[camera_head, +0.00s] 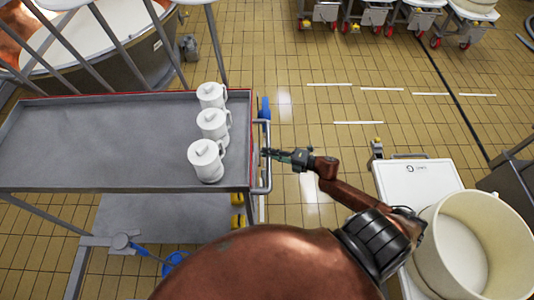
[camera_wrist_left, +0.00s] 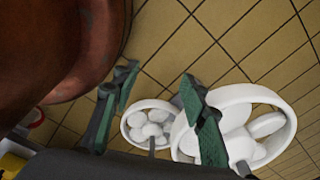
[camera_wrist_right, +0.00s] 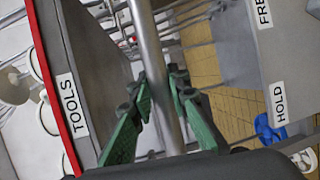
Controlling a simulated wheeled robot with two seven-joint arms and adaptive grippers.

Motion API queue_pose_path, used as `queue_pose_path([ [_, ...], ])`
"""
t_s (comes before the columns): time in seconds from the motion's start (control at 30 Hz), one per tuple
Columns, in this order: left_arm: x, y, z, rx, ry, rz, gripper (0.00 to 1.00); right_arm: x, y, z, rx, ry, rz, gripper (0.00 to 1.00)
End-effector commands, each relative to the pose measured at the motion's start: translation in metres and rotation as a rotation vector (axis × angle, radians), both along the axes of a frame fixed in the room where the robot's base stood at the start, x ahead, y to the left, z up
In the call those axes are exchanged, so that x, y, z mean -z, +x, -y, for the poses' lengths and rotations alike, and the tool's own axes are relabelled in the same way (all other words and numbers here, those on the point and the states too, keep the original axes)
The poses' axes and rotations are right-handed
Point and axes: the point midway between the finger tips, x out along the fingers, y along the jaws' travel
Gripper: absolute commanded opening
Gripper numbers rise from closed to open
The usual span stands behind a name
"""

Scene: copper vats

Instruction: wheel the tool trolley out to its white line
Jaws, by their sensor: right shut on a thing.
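The tool trolley (camera_head: 90,140) is grey with a red edge and stands at the left of the head view. Its side carries a TOOLS label (camera_wrist_right: 71,104) in the right wrist view. A metal handle bar (camera_head: 267,182) is at its right end. My right gripper (camera_head: 272,154) is shut on this bar; the right wrist view shows the bar (camera_wrist_right: 150,45) between its fingers. Several short white lines (camera_head: 358,122) lie on the floor to the upper right; I cannot tell which belongs to the trolley. My left gripper (camera_wrist_left: 160,80) is open and empty, outside the head view.
Three white lidded jugs (camera_head: 207,160) stand at the trolley's right end. A white-topped cart (camera_head: 415,185) and a cream tub (camera_head: 470,245) are at the right. Wheeled carts (camera_head: 365,15) line the back. A copper vat (camera_head: 110,45) is behind the trolley. Tiled floor between is clear.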

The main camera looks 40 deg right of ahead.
Motion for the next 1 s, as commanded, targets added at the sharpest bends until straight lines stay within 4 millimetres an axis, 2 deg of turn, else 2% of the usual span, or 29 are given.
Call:
queue_pose_path([
  [0.07, 0.000, 0.000, 0.000, 0.000, 0.000, -0.001, 0.40, -0.001, 0.002, 0.004, 0.009, -0.002, 0.001, 0.00],
  [0.1, 0.000, 0.000, 0.000, 0.000, 0.000, -0.001, 0.40, -0.001, 0.002, 0.004, 0.009, -0.002, 0.001, 0.17],
  [0.37, 0.000, -0.001, 0.000, 0.000, 0.000, -0.001, 0.40, -0.001, 0.002, 0.002, 0.005, -0.001, 0.001, 0.34],
  [0.73, 0.000, -0.001, -0.003, 0.000, 0.003, -0.002, 0.40, -0.001, -0.005, 0.005, 0.004, -0.001, 0.000, 0.34],
  [0.87, 0.000, 0.000, -0.002, 0.000, 0.002, -0.001, 0.40, -0.004, -0.021, 0.016, 0.004, -0.002, -0.002, 0.34],
  [1.0, 0.000, 0.000, -0.001, 0.000, 0.001, 0.000, 0.40, -0.009, -0.045, 0.032, 0.005, -0.003, -0.002, 0.34],
])
